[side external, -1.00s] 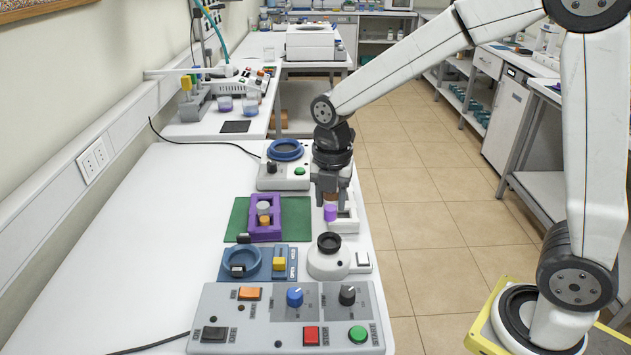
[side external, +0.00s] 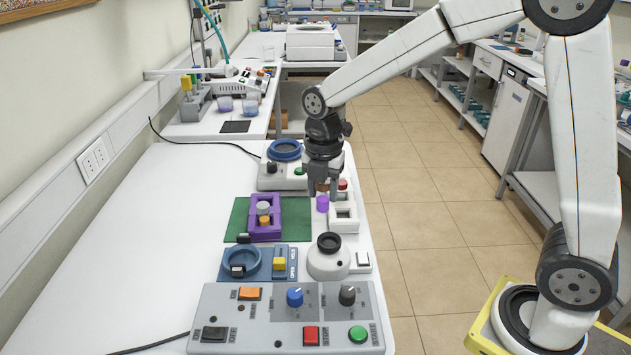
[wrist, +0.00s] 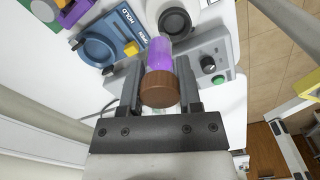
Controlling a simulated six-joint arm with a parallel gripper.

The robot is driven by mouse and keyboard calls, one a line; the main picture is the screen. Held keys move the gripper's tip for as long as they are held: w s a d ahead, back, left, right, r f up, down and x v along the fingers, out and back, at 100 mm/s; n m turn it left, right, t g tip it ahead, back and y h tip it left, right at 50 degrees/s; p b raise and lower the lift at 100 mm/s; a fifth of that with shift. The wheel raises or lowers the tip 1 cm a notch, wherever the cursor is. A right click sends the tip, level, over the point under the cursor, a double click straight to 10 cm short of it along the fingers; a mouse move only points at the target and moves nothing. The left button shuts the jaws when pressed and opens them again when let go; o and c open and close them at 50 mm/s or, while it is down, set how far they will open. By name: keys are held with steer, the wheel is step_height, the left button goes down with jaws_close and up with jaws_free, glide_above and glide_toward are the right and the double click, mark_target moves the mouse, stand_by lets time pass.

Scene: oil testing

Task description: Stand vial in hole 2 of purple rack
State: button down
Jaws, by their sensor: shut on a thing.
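My gripper (side external: 322,188) is shut on the vial (side external: 322,203), which has a brown top and a purple lower part. The vial hangs about upright in the air, just left of the white rack. In the wrist view the brown top of the vial (wrist: 159,90) sits between the fingers, with the purple part beyond. The purple rack (side external: 277,216) stands on a green mat (side external: 295,213), left of and nearer the camera than my gripper. A grey-topped piece (side external: 263,208) and an orange piece (side external: 264,221) show in the rack. The hole numbers cannot be read.
The white rack (side external: 343,226) has open square holes. A red-topped thing (side external: 342,184) is behind it. A blue-ringed device (side external: 286,150) stands behind, and a blue holder (side external: 240,262), a round white device (side external: 328,262) and a control panel (side external: 265,305) stand in front. The table's left is clear.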

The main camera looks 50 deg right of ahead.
steer(key=w+d+m, duration=0.2)
steer(key=w+m, duration=0.2)
steer(key=w, duration=0.3)
steer(key=shift+w+r, duration=0.2)
steer(key=shift+w+a+f, duration=0.1)
steer(key=shift+w+f, duration=1.5)
steer(key=shift+w, duration=0.65)
steer(key=shift+w+d+f, duration=0.1)
steer(key=shift+w+f, duration=1.45)
steer(key=shift+w, duration=0.75)
steer(key=shift+w+a+f, duration=0.1)
steer(key=shift+w+f, duration=1.5)
steer(key=shift+w, duration=0.65)
steer(key=shift+w+f, duration=0.15)
steer(key=shift+f, duration=1.6)
steer(key=shift+f, duration=0.15)
